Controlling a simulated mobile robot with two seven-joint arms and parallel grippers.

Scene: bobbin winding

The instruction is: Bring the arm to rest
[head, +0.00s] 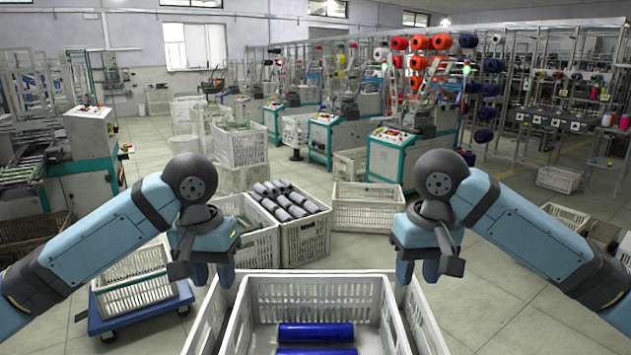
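My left gripper (212,274) hangs fingers-down above the left side of the white crate (318,284) in front of me. Its two fingers are apart with nothing seen between them. My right gripper (418,271) hangs in much the same pose above the crate's right side, also open and empty. Both arms are bent and come in from the sides. Two blue bobbins (316,333) lie side by side in the crate, clear of both grippers; the nearer one is cut off by the bottom edge of the view.
A white crate (305,240) with several grey and dark rolls stands just beyond. An empty-looking crate (368,214) is to its right. A crate on a blue dolly (140,315) sits at left. Winding machines (405,150) line the back.

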